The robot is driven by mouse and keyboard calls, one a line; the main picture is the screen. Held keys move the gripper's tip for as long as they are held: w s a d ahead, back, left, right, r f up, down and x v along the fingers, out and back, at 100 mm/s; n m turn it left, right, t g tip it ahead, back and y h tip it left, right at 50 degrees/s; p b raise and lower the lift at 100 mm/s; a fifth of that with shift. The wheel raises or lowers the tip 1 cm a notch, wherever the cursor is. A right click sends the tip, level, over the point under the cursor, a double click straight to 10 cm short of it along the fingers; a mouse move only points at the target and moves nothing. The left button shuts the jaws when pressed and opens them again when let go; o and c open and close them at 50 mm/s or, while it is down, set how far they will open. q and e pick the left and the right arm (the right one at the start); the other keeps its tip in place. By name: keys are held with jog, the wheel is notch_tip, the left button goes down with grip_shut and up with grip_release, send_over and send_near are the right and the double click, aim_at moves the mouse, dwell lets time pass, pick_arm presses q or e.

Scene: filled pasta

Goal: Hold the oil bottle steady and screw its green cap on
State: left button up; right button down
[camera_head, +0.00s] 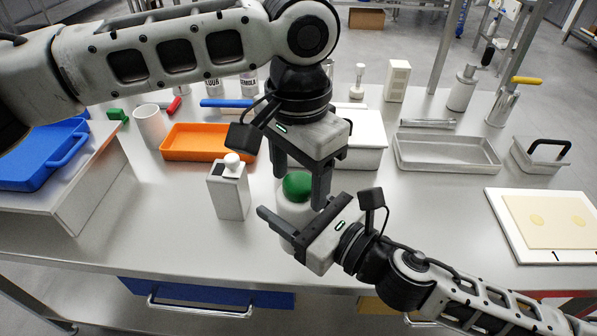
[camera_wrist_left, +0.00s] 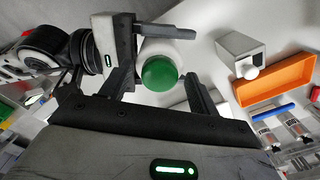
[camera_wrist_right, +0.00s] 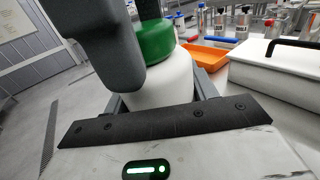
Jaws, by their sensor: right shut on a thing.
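The oil bottle (camera_head: 292,213) is white and stands upright near the table's front edge. Its green cap (camera_head: 297,186) sits at the top of the bottle; how far it is threaded cannot be told. My right gripper (camera_head: 292,222) is shut on the bottle's body from the front right; the bottle (camera_wrist_right: 160,85) fills its jaws in the right wrist view. My left gripper (camera_head: 300,180) points down from above with open fingers on either side of the cap. In the left wrist view the cap (camera_wrist_left: 160,73) lies between the fingers with gaps showing.
A white square container (camera_head: 229,188) stands close left of the bottle. Behind are an orange tray (camera_head: 190,156), a white lidded box (camera_head: 366,155) and a metal tray (camera_head: 447,168). A white board with dough (camera_head: 510,245) lies at right. The front left table is clear.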

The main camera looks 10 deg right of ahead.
jog(key=shift+r, duration=0.1)
pick_arm(q)
notch_tip(320, 180, up, 12)
dwell(0.5)
dwell(0.4)
